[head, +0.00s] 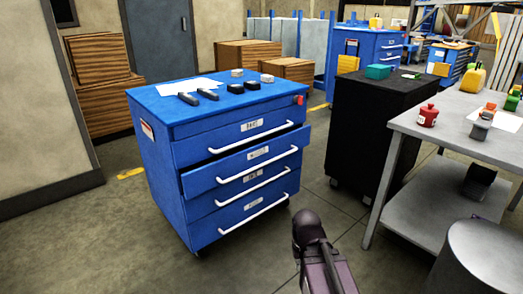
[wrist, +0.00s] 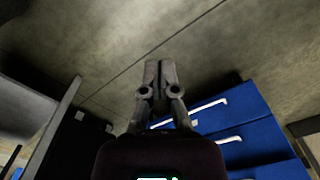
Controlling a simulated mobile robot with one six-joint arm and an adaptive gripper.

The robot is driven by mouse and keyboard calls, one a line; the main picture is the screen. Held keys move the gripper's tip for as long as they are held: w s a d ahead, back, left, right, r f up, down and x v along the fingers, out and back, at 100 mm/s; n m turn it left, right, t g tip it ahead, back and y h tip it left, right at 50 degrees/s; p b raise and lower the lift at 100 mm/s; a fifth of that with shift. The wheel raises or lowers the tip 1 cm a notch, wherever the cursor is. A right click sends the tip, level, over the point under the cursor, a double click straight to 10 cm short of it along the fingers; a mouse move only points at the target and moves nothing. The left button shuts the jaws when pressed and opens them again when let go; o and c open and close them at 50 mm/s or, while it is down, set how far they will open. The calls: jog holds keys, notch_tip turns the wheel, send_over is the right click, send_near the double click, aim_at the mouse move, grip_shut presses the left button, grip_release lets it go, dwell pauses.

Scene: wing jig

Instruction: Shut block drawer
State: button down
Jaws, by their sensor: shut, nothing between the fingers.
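The blue drawer cabinet (head: 166,180) stands left of centre in the head view. Its second drawer from the top (head: 231,173) is pulled partly out, with a dark gap above its front. The other drawers look flush. Each has a white bar handle and a small label that I cannot read, so I cannot tell by name which is the block drawer. In the wrist view my gripper (wrist: 160,72) is shut and empty. The cabinet's blue drawer fronts (wrist: 250,143) lie behind it to the lower right, apart from the fingertips.
Black markers and small blocks lie on the cabinet top. A black cabinet (head: 375,130) stands to the right, beside a grey workbench (head: 455,108) with a red container (head: 428,116). A grey cylinder (head: 485,262) is at lower right.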

aim_at(259, 148)
jog(key=shift+w, duration=0.15)
jog(key=w+a+r+m+t+y+b, duration=0.1)
jog(key=w+a+m+t+y+b, duration=0.2)
jog(key=w, duration=0.5)
jog(key=w+a+r+m+t+y, duration=0.1)
jog(key=w+m+y, duration=0.2)
jog(key=w+m, duration=0.45)
jog(key=w+a+m+t+y+b, duration=0.2)
jog(key=w, duration=0.8)
jog(key=w+d+r+m+t+y+b, duration=0.1)
jog(key=w+d+r+m+t, duration=0.2)
jog(key=w+m, duration=0.5)
jog(key=w+d+r+m+t+y+b, duration=0.1)
jog(key=w+d+r+m+t+b, duration=0.1)
jog(key=w+r+m+t, duration=0.3)
jog(key=w+d+m, duration=0.1)
jog(key=w+m, duration=0.2)
jog(key=w, duration=0.2)
jog(key=shift+w+d+r+t, duration=0.2)
jog(key=shift+w+d+t, duration=0.2)
jog(key=shift+m+y, duration=0.25)
jog(key=shift+y, duration=0.05)
jog(key=x, duration=1.4)
jog(key=shift+f, duration=0.1)
